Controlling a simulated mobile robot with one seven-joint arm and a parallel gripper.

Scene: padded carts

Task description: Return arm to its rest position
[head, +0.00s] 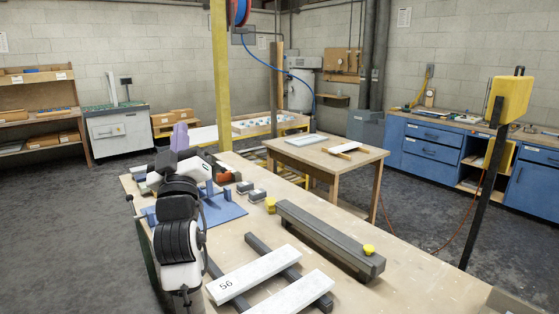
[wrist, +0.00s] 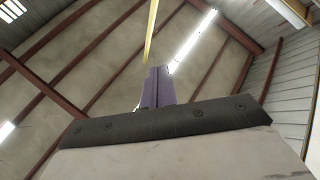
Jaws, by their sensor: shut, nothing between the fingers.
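My arm stands folded at the left of the workbench in the head view, its dark, ribbed links rising in front of the bench. My gripper (head: 180,136) has purple fingers that point upward above the white wrist. In the wrist view my gripper (wrist: 158,72) shows its purple fingers close together, pointing up toward the ceiling, with nothing between them. The fingers touch nothing that I can see. Part of the bench behind my arm is hidden.
The workbench (head: 420,272) holds a blue mat (head: 222,210), a long grey beam (head: 330,238), pale boards (head: 252,273) on dark bars and small blocks. A wooden table (head: 330,160) stands behind. A black post (head: 486,190) rises at right. Open floor lies at left.

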